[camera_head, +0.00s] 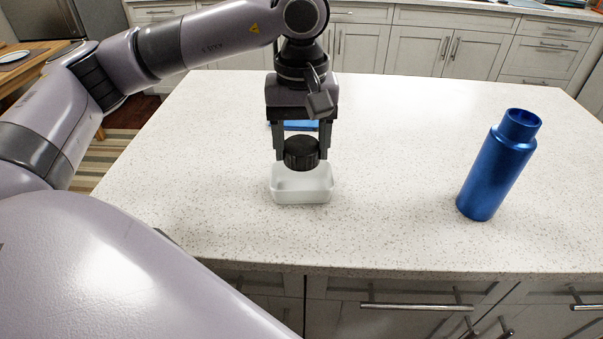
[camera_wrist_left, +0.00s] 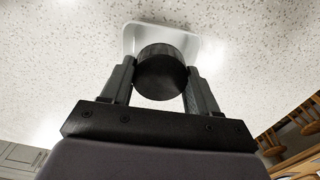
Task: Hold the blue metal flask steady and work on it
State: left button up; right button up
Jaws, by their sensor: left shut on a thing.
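The blue metal flask (camera_head: 496,170) stands upright on the right part of the counter, with its neck open and no cap on it. My left gripper (camera_head: 301,152) is shut on a black ribbed cap (camera_head: 301,155), well to the left of the flask. The cap is right over a small white tray (camera_head: 301,197); whether it touches the tray's bottom I cannot tell. The left wrist view shows the cap (camera_wrist_left: 161,73) between the two fingers, with the white tray (camera_wrist_left: 128,38) around and beneath it. My right gripper is not in view.
The speckled white counter (camera_head: 400,190) is clear between the tray and the flask. A flat blue thing (camera_head: 298,125) lies behind the gripper, mostly hidden. Cabinets with drawers (camera_head: 420,45) stand beyond the counter, and drawer handles (camera_head: 415,307) show below its front edge.

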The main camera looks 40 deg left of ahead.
aim_at(301, 145)
pick_arm(q)
jog(key=shift+f, duration=3.2)
jog(key=shift+f, duration=0.25)
jog(key=o, duration=0.8)
jog(key=shift+r, duration=0.1)
jog(key=shift+o, duration=0.2)
notch_tip(301, 145, up, 12)
jog(key=shift+r, duration=0.2)
jog(key=shift+s, duration=0.1)
